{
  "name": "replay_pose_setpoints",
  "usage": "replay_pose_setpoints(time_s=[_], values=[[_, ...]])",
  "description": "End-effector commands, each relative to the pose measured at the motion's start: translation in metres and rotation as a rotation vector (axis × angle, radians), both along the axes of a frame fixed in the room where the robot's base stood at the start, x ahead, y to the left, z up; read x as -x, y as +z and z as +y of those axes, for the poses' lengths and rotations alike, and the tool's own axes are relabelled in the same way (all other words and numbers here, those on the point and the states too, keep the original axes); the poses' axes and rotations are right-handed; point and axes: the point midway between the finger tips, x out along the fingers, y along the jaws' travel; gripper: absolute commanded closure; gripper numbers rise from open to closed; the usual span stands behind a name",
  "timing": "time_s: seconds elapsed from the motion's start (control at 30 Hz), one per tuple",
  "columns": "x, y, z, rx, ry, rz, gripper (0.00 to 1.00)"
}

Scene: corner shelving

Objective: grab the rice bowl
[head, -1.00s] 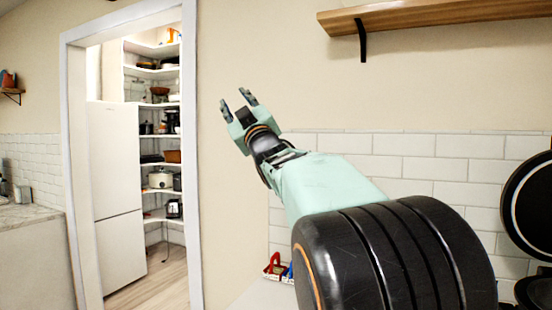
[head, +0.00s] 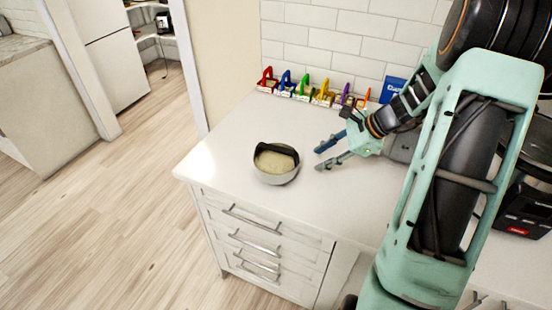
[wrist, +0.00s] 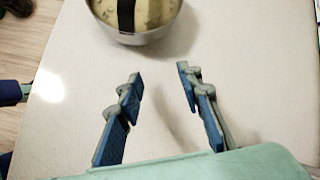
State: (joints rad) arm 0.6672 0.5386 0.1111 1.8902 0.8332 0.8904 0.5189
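The rice bowl (head: 276,180) is a round grey bowl with pale contents and a dark band over its top. It stands upright on the white counter (head: 235,140). My gripper (head: 318,158) is just to the right of the bowl, low over the counter, fingers pointing at it. The fingers are apart and nothing is between them. In the wrist view the bowl (wrist: 140,34) is at the top, ahead of the fingertips and slightly left of centre, cut off by the frame edge. My gripper (wrist: 157,75) shows open there too.
Several coloured clips (head: 304,87) line the wall at the back of the counter, with a blue box (head: 392,88) beside them. A dark appliance (head: 522,208) stands at the right. The counter's front edge and drawers (head: 255,240) are near the bowl. Counter left of the bowl is clear.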

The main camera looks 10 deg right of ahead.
Motion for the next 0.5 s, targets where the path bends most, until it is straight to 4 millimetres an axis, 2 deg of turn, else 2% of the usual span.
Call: replay_pose_setpoints(time_s=[0.03, 0.1, 0.2, 0.33, 0.5], values=[[0.013, 0.009, 0.006, -0.119, -0.059, 0.024, 0.67], [0.023, 0.024, 0.017, -0.272, -0.121, 0.045, 0.67], [0.032, 0.046, 0.026, -0.447, -0.189, 0.056, 0.67], [0.036, 0.068, 0.031, -0.586, -0.238, 0.055, 0.67], [0.032, 0.072, 0.041, -0.637, -0.252, 0.055, 0.67]])
